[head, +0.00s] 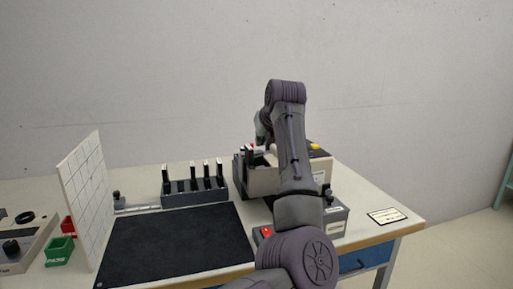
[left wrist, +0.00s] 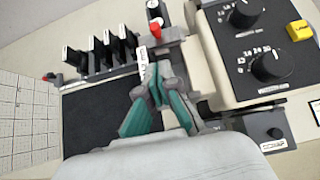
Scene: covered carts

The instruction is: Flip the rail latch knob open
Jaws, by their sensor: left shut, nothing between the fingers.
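My left gripper (head: 262,135) is over the left end of the beige tester on the bench, largely hidden by my own arm in the head view. In the left wrist view its teal-padded fingers (left wrist: 157,82) are shut and empty, close to a dark block with a red top (left wrist: 153,36) at the tester's side. A small dark knob (head: 117,196) stands at the left end of a pale rail (head: 140,209), well left of the gripper. Another black knob (head: 329,192) is on the grey box at right. I cannot tell which one is the rail latch knob. My right gripper is out of view.
A black mat (head: 175,245) covers the bench front. A rack of upright dark cards (head: 194,190) stands behind it. A white gridded panel (head: 86,200), a green bin (head: 59,251) and a red bin are at left. The tester (left wrist: 265,90) has large dials.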

